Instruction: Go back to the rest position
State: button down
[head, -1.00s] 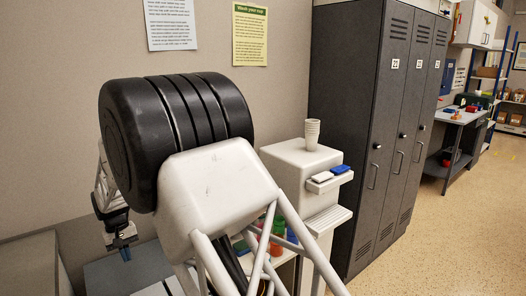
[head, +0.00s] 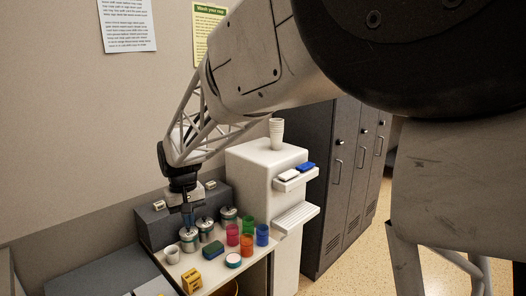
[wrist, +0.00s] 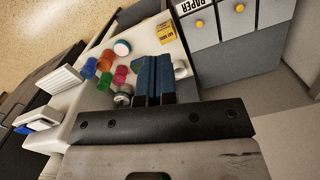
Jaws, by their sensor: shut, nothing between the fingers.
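My gripper (head: 188,216) hangs pointing down above the back part of a small white table (head: 257,272) in the head view. In the wrist view its two blue-grey fingers (wrist: 154,80) are together with nothing between them. Lidded jars (head: 190,240) stand below and around it, and I cannot tell the exact gap. My arm reaches from the upper right across the picture and hides part of the wall and lockers.
Coloured cups (head: 247,239), a white mug (head: 172,254), a green-and-blue sponge (head: 212,250), a round tin (head: 233,261) and a yellow box (head: 191,281) crowd the table. A white dispenser (head: 262,180) stands right, before dark lockers (head: 340,190). Floor is clear at right.

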jog(key=s+d+r+m+t, duration=0.15)
jog(key=s+d, duration=0.25)
jog(key=d, duration=0.4)
jog(key=s+d+r+m, duration=0.1)
jog(key=s+d+r, duration=0.15)
jog(key=d, duration=0.55)
jog(key=s+d+r+m, duration=0.1)
jog(key=s+d+r, duration=0.1)
jog(key=s+d, duration=0.35)
jog(key=s+d+f+m+t, duration=0.2)
jog(key=s+d+f, duration=0.1)
jog(key=s+d, duration=1.4)
jog(key=shift+s+f+m, duration=0.3)
jog(key=shift+s+m, duration=0.05)
jog(key=shift+s, duration=0.05)
jog(key=shift+d, duration=0.1)
